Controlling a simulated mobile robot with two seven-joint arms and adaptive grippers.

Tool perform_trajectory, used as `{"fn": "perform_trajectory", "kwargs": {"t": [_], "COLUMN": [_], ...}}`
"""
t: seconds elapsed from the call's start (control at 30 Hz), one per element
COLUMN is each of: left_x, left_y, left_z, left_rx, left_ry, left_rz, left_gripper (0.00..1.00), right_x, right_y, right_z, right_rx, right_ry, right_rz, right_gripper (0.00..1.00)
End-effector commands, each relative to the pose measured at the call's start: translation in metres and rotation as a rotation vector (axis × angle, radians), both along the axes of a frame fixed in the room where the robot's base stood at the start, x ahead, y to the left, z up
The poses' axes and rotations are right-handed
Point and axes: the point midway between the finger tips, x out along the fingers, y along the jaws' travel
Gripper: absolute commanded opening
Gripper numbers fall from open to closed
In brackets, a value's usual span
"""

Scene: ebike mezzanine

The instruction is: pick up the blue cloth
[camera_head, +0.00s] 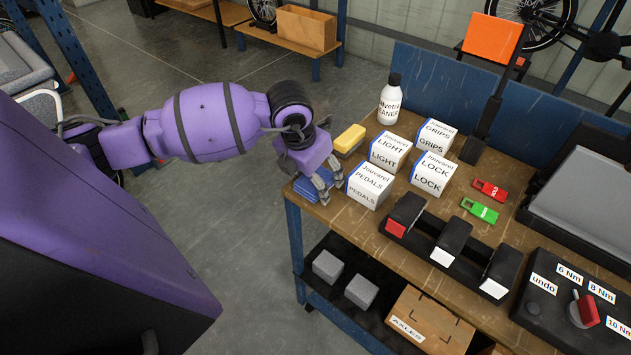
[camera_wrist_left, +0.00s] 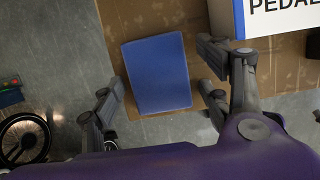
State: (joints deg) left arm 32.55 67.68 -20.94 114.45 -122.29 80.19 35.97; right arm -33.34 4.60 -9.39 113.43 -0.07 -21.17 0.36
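The blue cloth (camera_head: 307,189) lies flat and folded at the left front corner of the wooden workbench in the head view, partly hidden by my left gripper (camera_head: 326,185). In the left wrist view the blue cloth (camera_wrist_left: 157,74) is a full rectangle on the brown bench top, close to its edge. My left gripper (camera_wrist_left: 160,108) is open, with one finger on each side of the cloth's near end. Nothing is held between the fingers. I cannot tell the height of the fingertips above the cloth. My right gripper is not in view.
A white PEDALS box (camera_head: 370,184) stands just right of my left gripper. A yellow sponge-like block (camera_head: 350,139) and a white bottle (camera_head: 391,100) stand behind. LIGHT (camera_head: 390,151), GRIPS (camera_head: 435,137) and LOCK (camera_head: 433,173) boxes crowd the right side. The floor left of the bench is clear.

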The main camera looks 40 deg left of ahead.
Motion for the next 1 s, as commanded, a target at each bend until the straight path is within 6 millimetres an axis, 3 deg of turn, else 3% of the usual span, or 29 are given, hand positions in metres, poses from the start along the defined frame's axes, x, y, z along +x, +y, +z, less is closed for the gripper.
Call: {"fn": "perform_trajectory", "kwargs": {"t": [0.03,0.3,0.53,0.7,0.87,1.0], "left_x": [0.000,0.000,-0.001,0.000,0.000,-0.028], "left_y": [0.000,0.001,0.001,0.002,0.001,0.003], "left_z": [0.000,-0.001,-0.001,0.009,0.036,0.068], "left_rx": [0.000,0.002,0.003,0.003,0.003,0.008], "left_ry": [0.000,0.002,0.005,0.002,-0.001,-0.001], "left_rz": [0.000,0.001,0.002,0.001,0.001,-0.002], "left_gripper": [0.58,0.27,0.27,0.26,0.26,0.26], "right_x": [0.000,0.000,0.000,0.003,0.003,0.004], "right_y": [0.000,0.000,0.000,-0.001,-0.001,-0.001], "right_z": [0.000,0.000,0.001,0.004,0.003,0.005], "right_rx": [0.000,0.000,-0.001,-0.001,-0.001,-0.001], "right_ry": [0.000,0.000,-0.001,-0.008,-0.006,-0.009], "right_rz": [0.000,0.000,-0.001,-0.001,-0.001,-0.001], "right_gripper": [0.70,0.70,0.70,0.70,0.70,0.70]}}
